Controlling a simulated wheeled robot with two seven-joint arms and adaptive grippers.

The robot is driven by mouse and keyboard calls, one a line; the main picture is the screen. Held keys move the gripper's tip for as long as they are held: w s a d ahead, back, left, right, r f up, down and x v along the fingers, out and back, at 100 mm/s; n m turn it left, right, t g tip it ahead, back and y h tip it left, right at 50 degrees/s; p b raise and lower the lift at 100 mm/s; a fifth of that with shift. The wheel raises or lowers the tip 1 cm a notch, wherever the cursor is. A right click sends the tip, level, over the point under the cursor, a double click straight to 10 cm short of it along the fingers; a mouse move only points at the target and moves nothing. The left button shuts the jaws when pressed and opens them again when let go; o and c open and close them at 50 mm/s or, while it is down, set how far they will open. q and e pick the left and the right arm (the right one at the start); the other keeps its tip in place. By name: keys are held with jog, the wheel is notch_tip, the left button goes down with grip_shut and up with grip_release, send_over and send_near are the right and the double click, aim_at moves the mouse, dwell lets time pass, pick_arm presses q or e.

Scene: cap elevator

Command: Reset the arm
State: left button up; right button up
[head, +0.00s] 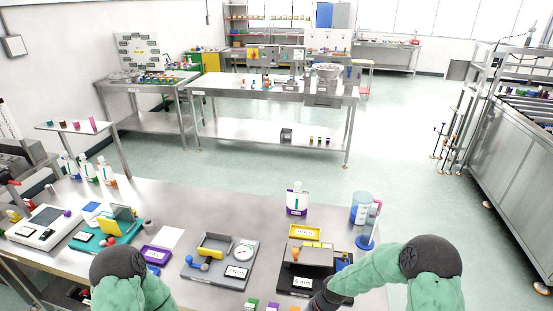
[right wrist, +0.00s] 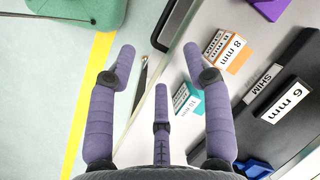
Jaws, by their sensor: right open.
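My right gripper (right wrist: 160,62) shows in the right wrist view with its purple fingers spread and nothing between them. It hangs over the edge of a steel table. In the head view my green right arm (head: 375,275) reaches from the lower right towards the table's front. My left arm (head: 130,285) shows only in part at the lower left, and its gripper is out of view.
The steel table (head: 335,215) carries a grey tray (head: 220,275) with a yellow part, a black fixture (head: 303,278), a white-and-purple bottle (head: 297,200) and a blue cylinder (head: 361,207). A second bench (head: 270,92) stands farther back. The floor (head: 420,170) between is clear.

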jog(key=s+d+f+n, duration=0.15)
jog(key=s+f, duration=0.25)
jog(key=s, duration=0.6)
jog(key=s+f+n, duration=0.3)
jog(key=s+f, duration=0.1)
jog(key=s, duration=0.5)
notch_tip(320, 180, down, 8)
jog(key=w+a+n+t+b, duration=0.1)
jog(key=b, duration=0.9)
jog(key=shift+w+a+y, duration=0.2)
jog(key=shift+w+y, duration=0.1)
jog(key=shift+f, duration=0.1)
